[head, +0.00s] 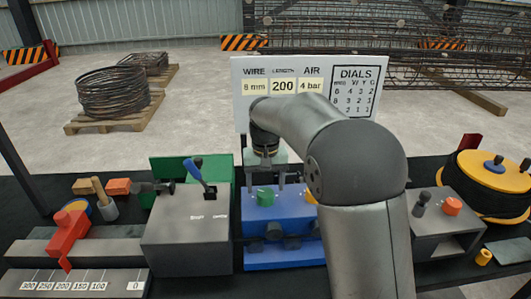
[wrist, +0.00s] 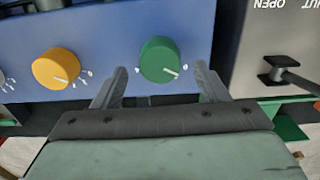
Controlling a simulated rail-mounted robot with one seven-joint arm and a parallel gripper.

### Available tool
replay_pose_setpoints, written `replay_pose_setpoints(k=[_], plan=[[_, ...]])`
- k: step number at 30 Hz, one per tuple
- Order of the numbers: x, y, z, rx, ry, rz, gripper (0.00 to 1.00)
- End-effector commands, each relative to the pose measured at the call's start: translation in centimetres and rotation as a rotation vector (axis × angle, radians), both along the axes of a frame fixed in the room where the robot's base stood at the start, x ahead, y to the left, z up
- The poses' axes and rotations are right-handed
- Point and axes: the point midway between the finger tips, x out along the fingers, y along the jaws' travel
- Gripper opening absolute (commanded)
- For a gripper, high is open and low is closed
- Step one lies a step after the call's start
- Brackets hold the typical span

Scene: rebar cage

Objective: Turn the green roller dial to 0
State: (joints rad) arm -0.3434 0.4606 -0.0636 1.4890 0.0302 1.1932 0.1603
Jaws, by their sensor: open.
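The green roller dial (wrist: 159,60) is a round knob on the blue box (wrist: 112,25). Its white pointer line aims to the lower right in the wrist view. The small scale marks around it are too small to read. My gripper (wrist: 160,70) is open, with one finger to each side of the dial in the wrist view. I see no finger touching it. In the head view the green dial (head: 265,196) shows below my gripper (head: 264,180) on the blue box (head: 275,258). The dials sign (head: 356,93) stands behind; its small digits are hard to read.
A yellow dial (wrist: 57,68) sits left of the green one in the wrist view. The grey lever box (head: 187,238) stands left of the blue box in the head view. A grey box with an orange knob (head: 452,206) stands right. The red stop (head: 68,232) is far left.

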Motion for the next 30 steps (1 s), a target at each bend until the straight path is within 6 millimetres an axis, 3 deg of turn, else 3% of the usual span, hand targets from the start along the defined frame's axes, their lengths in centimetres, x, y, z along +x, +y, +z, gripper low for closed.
replay_pose_setpoints(k=[9,16,22,30], plan=[[0.1,0.0,8.0,0.003,-0.007,0.000,0.67],[0.1,0.0,12.7,0.001,-0.004,0.001,0.67],[0.0,0.0,14.6,0.001,-0.002,0.001,0.67],[0.0,0.0,14.8,0.000,-0.001,0.001,0.67]])
